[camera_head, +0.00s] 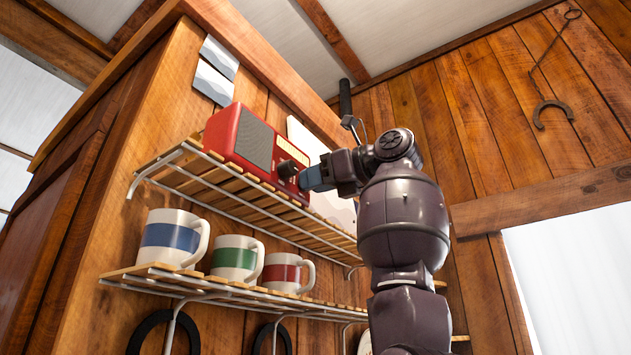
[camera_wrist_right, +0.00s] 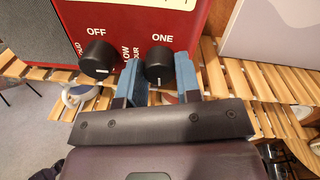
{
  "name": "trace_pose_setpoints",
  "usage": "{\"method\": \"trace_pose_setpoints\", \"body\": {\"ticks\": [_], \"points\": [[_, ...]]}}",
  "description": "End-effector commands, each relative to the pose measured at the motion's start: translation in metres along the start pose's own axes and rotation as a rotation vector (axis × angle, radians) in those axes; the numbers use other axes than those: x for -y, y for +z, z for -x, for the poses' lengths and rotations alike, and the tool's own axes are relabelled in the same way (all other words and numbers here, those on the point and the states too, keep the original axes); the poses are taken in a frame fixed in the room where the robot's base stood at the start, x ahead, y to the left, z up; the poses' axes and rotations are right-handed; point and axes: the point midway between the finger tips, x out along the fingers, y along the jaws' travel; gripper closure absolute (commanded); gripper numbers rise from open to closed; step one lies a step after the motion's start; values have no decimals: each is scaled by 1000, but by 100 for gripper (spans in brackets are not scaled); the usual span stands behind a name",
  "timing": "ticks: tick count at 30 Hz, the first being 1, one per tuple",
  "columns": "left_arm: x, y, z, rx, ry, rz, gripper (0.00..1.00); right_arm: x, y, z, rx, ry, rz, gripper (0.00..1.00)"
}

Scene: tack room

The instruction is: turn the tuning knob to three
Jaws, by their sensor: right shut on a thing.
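A red radio (camera_head: 240,135) with a grey speaker grille stands on the upper slatted shelf in the head view. Two black knobs show on its front in the wrist view. The left knob (camera_wrist_right: 98,60) has OFF above it and LOW to its right. The right knob (camera_wrist_right: 159,66) has ONE above it and a partly hidden FOUR to its left. My right gripper (camera_wrist_right: 158,80) is shut on this right knob, one blue finger on each side. A short white mark shows low on its face. In the head view my right gripper (camera_head: 312,178) reaches the radio's front. My left gripper is out of view.
The slatted shelf (camera_head: 190,181) runs under the radio. A pale panel (camera_head: 335,208) stands on the shelf beyond it. Blue (camera_head: 172,236), green (camera_head: 236,257) and red (camera_head: 287,272) banded mugs stand on the lower shelf. A horseshoe (camera_head: 553,114) hangs on the far wall.

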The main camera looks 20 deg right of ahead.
Motion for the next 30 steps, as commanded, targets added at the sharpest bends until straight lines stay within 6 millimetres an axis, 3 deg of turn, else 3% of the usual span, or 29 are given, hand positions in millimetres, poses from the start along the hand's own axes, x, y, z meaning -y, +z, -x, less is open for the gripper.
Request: {"method": "trace_pose_setpoints", "body": {"ticks": [9, 24, 25, 29, 30], "points": [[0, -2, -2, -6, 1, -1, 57, 0, -2, -1, 2, 1, -104, 92], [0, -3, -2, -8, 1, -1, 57, 0, -2, -1, 2, 1, -119, 92], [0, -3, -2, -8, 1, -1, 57, 0, -2, -1, 2, 1, -119, 64], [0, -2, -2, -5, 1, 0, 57, 0, -1, -1, 3, 1, -118, 44], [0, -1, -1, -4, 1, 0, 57, 0, -1, 0, 4, 0, -118, 43]]}}
